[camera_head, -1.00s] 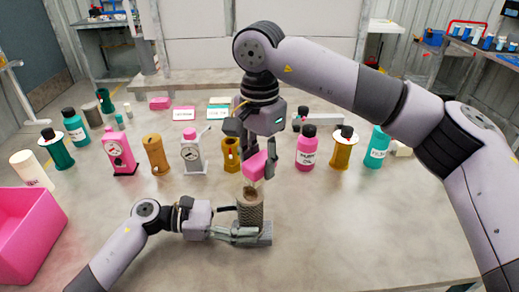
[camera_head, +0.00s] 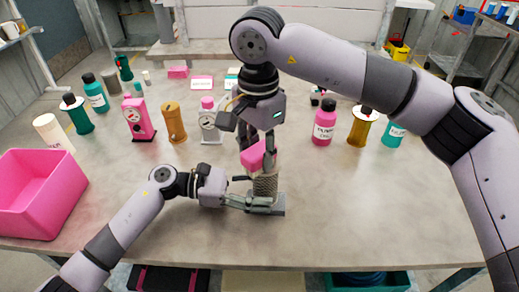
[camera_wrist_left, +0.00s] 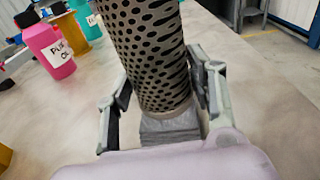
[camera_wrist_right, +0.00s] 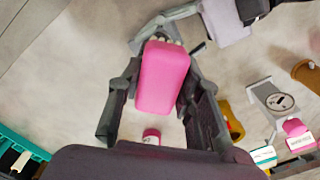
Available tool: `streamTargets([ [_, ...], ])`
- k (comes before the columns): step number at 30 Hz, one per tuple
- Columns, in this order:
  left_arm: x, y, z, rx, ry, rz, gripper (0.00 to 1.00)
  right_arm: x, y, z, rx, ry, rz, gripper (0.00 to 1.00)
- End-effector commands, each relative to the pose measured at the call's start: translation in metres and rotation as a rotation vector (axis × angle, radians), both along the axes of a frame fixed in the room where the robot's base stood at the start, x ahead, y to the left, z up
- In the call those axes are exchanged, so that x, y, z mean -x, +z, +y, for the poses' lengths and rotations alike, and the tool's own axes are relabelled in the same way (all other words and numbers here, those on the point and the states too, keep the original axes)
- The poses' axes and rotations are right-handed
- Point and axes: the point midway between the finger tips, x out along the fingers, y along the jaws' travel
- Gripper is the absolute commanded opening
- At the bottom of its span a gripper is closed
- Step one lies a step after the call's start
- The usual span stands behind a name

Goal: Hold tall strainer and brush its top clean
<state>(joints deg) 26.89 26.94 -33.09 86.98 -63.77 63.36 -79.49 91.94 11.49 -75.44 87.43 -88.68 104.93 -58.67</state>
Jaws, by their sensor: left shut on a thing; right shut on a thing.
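The tall strainer (camera_head: 266,186) is a grey-brown perforated cylinder standing upright on a grey block (camera_head: 278,209) on the table. My left gripper (camera_head: 258,202) is shut around its lower part. The left wrist view shows a finger on each side of the perforated wall (camera_wrist_left: 150,50), above the grey block (camera_wrist_left: 170,130). My right gripper (camera_head: 258,143) points down from above, shut on the pink block-shaped brush (camera_head: 252,156). The brush is at the strainer's top and hides part of the rim. In the right wrist view the pink brush (camera_wrist_right: 162,78) hides most of the strainer, so bristle contact cannot be told.
A pink open bin (camera_head: 40,195) stands at the left edge. Behind stand a pink pump (camera_head: 138,120), a brown pump (camera_head: 174,122), a grey pump (camera_head: 209,122) and a pink bottle (camera_head: 324,122). The table front is clear at right.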

Motion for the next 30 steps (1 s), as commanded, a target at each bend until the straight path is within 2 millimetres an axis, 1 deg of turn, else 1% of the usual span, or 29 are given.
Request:
streamTargets([
  [3, 0.000, 0.001, 0.000, 0.001, 0.000, -0.002, 0.35, -0.008, -0.001, -0.009, 0.002, -0.005, 0.002, 0.07],
  [12, 0.000, 0.001, 0.000, 0.002, 0.000, -0.003, 0.35, -0.028, -0.001, -0.029, 0.003, -0.006, 0.000, 0.07],
  [16, 0.000, 0.001, 0.000, 0.002, 0.000, -0.003, 0.35, -0.037, -0.001, -0.037, 0.003, -0.006, 0.000, 0.07],
  [17, 0.000, 0.001, 0.000, 0.002, 0.000, -0.003, 0.35, -0.036, -0.001, -0.039, 0.003, -0.004, 0.001, 0.07],
  [18, 0.000, 0.001, 0.000, 0.002, 0.000, -0.003, 0.35, -0.032, -0.001, -0.034, 0.002, 0.000, 0.001, 0.07],
  [30, 0.000, 0.001, 0.000, 0.002, 0.000, -0.002, 0.35, -0.005, -0.001, -0.008, 0.001, 0.002, 0.001, 0.07],
])
